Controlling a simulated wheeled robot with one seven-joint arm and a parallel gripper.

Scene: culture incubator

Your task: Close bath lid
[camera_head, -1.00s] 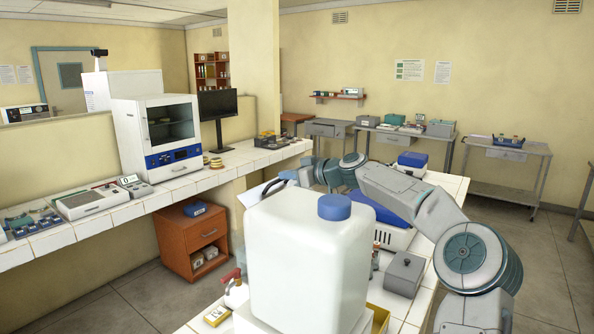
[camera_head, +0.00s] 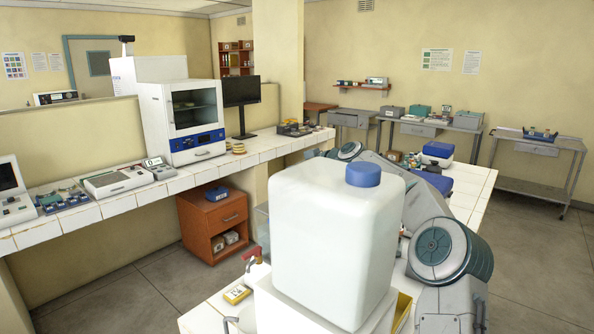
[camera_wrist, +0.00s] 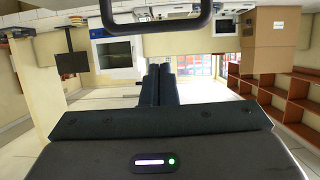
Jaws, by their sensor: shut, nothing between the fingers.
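The bath is mostly hidden behind my arm and the white jug in the head view. A dark blue surface (camera_head: 432,180) beside my arm may be part of its lid; whether it is open or shut I cannot tell. My gripper (camera_wrist: 160,85) shows in the wrist view with its dark fingers together and empty. A black bar-like loop (camera_wrist: 155,24) crosses the top of that view, apart from the fingers; I cannot tell what it belongs to. In the head view the gripper is hidden.
A large white jug with a blue cap (camera_head: 363,174) blocks much of the bench in the head view. A blue-and-white box (camera_head: 437,153) stands farther back. The wrist view looks upside down and shows a monitor (camera_wrist: 72,64), a cardboard box (camera_wrist: 270,40) and shelves (camera_wrist: 295,100).

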